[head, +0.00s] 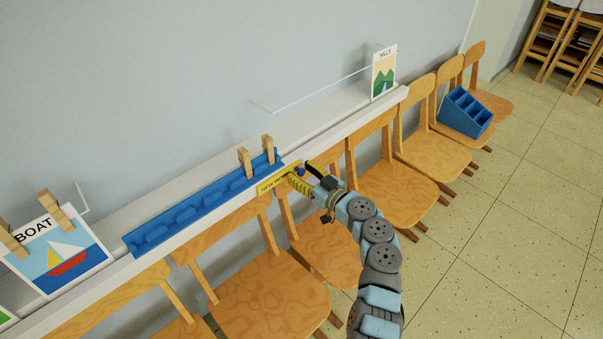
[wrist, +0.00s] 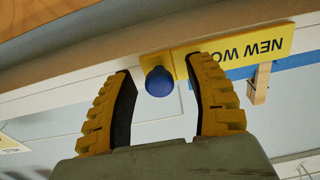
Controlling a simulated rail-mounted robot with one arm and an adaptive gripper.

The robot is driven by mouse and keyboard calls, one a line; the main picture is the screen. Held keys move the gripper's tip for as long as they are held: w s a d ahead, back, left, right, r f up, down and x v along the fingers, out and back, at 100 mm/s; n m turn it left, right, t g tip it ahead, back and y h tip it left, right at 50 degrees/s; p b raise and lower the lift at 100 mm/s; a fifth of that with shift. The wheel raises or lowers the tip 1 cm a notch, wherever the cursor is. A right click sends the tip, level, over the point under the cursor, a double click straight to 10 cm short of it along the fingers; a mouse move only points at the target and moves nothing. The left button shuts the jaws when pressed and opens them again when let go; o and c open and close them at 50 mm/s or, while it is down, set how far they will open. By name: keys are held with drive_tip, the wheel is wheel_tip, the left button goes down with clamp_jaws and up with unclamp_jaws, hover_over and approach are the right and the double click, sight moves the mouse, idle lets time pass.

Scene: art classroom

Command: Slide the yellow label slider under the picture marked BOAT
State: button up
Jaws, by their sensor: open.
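The yellow label slider (head: 272,184) reads "NEW WO…" and sits on the front of the white ledge, near its middle in the head view. In the wrist view the slider (wrist: 262,48) is upside down at upper right, with a round blue knob (wrist: 160,82) at its end. My gripper (wrist: 165,100) is open, with one yellow finger on each side of the knob; I cannot tell whether either touches it. In the head view my gripper (head: 304,176) is at the slider's right end. The BOAT picture (head: 58,252) stands at the ledge's left, held by wooden clips.
A long blue rack (head: 200,207) with wooden clothespins lies on the ledge (head: 340,127) between slider and BOAT picture. The HILLS picture (head: 384,75) stands at the far right end. Wooden chairs (head: 397,190) line the ledge below; one holds a blue bin (head: 466,112).

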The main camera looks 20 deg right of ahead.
clamp_jaws()
drive_tip(key=shift+a, duration=0.1)
